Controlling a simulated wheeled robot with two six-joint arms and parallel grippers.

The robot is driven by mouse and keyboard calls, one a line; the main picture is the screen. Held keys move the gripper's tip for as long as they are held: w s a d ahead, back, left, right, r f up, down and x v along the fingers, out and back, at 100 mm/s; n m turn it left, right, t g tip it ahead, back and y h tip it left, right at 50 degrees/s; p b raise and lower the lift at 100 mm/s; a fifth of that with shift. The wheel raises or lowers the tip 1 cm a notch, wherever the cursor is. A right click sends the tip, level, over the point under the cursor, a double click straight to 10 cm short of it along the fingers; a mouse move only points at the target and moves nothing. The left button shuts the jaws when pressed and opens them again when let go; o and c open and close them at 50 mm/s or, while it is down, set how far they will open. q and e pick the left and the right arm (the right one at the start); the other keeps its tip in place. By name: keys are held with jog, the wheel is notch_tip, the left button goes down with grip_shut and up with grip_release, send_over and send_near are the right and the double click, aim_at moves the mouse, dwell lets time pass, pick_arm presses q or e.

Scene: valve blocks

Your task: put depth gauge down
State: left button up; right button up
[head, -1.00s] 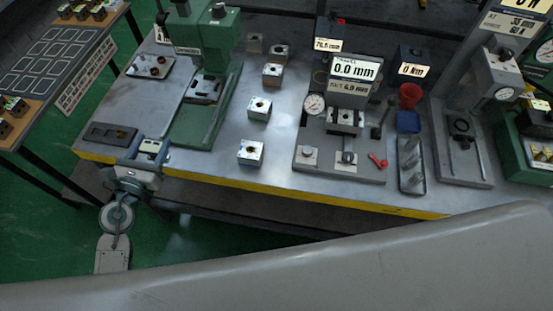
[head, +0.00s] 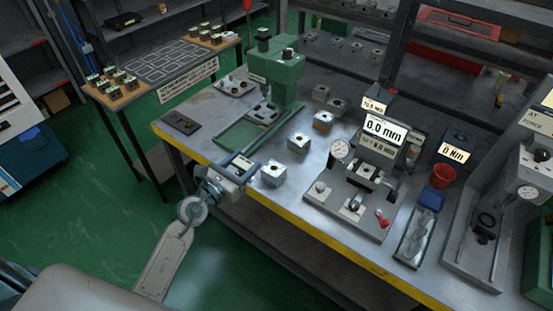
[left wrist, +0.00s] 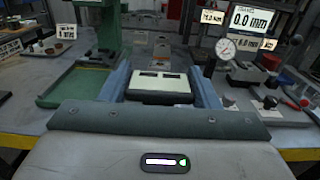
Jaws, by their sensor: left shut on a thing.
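My left gripper (head: 240,166) is at the bench's front edge, beside a metal valve block (head: 273,173). In the left wrist view its two blue-grey fingers (left wrist: 163,85) are shut on a pale-faced, dark-bodied piece, which I take to be the depth gauge (left wrist: 160,86). In the head view the gauge (head: 241,163) shows only as a small piece between the fingers. A flat dark plate (head: 182,123) with a small mark lies at the bench's left front corner, to the left of the gripper. My right gripper is not in view.
A green press (head: 277,80) stands behind the gripper. More blocks (head: 298,143) sit in a row on the bench. A gauge station reading 0.0 mm (head: 350,190) stands to the right. A side table (head: 165,60) holds small blocks. Bare bench lies around the dark plate.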

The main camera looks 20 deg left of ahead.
pick_arm(q)
jog(key=shift+w+d+f, duration=0.75)
jog(key=shift+w+d, duration=0.2)
jog(key=shift+w, duration=0.7)
jog(key=shift+w+d+f, duration=0.75)
jog(key=shift+w+d, duration=0.15)
jog(key=shift+w, duration=0.75)
jog(key=shift+w+d+f, duration=0.75)
jog(key=shift+w+d, duration=0.2)
jog(key=shift+w, duration=0.7)
jog(key=shift+f+b, duration=0.45)
jog(key=shift+b, duration=0.2)
jog(key=o, duration=1.1)
jog(key=shift+c, duration=0.2)
